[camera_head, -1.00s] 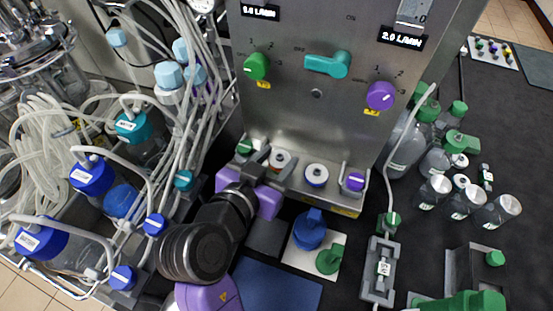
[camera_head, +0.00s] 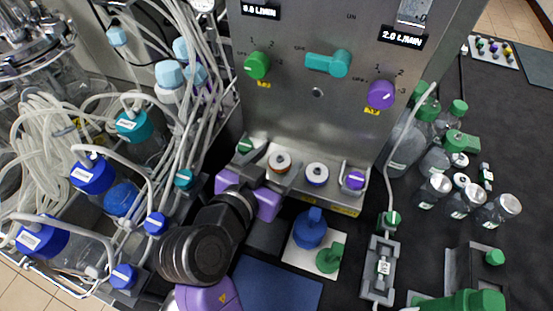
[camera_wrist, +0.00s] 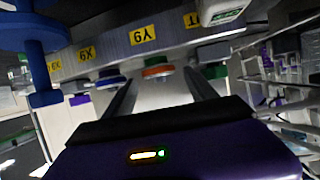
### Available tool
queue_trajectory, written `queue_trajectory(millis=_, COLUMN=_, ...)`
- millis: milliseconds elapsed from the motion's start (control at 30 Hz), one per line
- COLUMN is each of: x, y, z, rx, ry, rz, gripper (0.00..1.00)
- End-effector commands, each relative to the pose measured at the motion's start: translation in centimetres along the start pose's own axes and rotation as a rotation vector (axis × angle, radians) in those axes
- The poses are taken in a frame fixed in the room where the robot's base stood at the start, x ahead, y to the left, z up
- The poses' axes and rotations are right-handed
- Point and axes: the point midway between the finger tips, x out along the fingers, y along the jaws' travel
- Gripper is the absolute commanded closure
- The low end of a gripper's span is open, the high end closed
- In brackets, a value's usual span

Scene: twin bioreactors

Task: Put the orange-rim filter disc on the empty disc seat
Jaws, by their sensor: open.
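The orange-rim filter disc (camera_head: 280,162), white-topped, sits on the steel ledge below the panel. It also shows in the wrist view (camera_wrist: 157,71), beyond and between my fingertips. My gripper (camera_head: 272,172) is open and empty, with its fingers pointing at the disc from the front. In the wrist view the two dark fingers (camera_wrist: 160,88) stand apart, and contact with the disc cannot be made out. A blue-rim disc (camera_head: 317,174) sits to its right on the ledge. I cannot clearly identify the empty disc seat.
On the ledge are a green-capped piece (camera_head: 245,146) at left and a purple-capped piece (camera_head: 355,181) at right. A blue-handled piece (camera_head: 310,230) and a green one (camera_head: 329,258) stand on a white plate in front. Tubed bottles (camera_head: 92,174) crowd the left.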

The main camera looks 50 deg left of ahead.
Motion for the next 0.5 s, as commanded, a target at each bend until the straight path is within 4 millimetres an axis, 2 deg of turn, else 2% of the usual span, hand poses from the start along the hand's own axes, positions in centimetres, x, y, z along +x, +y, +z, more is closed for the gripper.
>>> queue_trajectory(millis=500, x=-9.6, y=-0.1, z=0.1, rx=-0.001, ry=0.001, rz=-0.004, gripper=0.34)
